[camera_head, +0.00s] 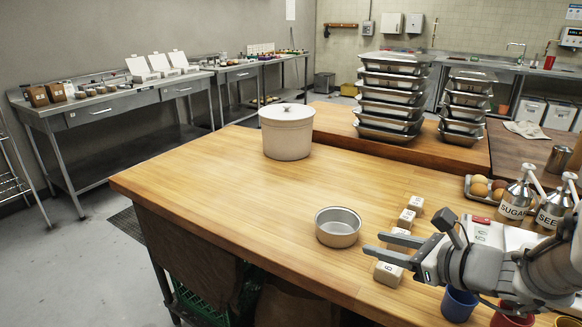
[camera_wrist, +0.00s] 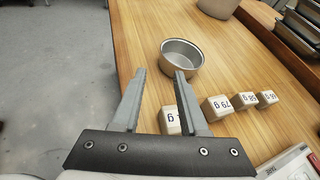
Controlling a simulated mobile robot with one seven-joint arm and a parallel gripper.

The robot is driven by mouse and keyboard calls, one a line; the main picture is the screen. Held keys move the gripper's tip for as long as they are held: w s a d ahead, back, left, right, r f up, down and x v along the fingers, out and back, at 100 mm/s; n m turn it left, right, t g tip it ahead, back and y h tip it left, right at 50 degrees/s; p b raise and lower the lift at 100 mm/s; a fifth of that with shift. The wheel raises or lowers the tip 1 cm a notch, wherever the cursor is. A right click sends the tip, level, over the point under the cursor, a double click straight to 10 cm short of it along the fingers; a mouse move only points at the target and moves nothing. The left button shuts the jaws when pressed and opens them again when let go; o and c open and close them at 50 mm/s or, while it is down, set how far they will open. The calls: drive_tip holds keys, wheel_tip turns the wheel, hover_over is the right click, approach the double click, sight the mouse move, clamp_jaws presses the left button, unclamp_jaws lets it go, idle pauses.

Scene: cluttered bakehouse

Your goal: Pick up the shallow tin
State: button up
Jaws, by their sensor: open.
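The shallow tin (camera_head: 338,226) is a round, open metal tin standing upright on the wooden table (camera_head: 220,190), and it looks empty. It also shows in the wrist view (camera_wrist: 181,57), beyond the fingertips and a little to the right. My gripper (camera_head: 372,243) comes in from the right in the head view. Its fingers point left, just right of the tin and near its front side. In the wrist view my gripper (camera_wrist: 160,75) is open with nothing between its fingers. The tin appears apart from the fingers.
A row of small numbered blocks (camera_wrist: 217,108) stands beside and partly under my gripper. A lidded cream pot (camera_head: 287,135) stands farther back. Stacked trays (camera_head: 390,95) are at the back right. Coloured cups (camera_head: 459,304) stand at the front right. Table left of the tin is clear.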

drive_tip(key=b+x, duration=0.3)
drive_tip(key=x, duration=0.9)
drive_tip(key=shift+w+d, duration=0.15)
drive_tip(key=shift+b+x, duration=1.05)
drive_tip(key=shift+x, duration=1.65)
drive_tip(key=shift+d+f, duration=0.1)
clamp_jaws()
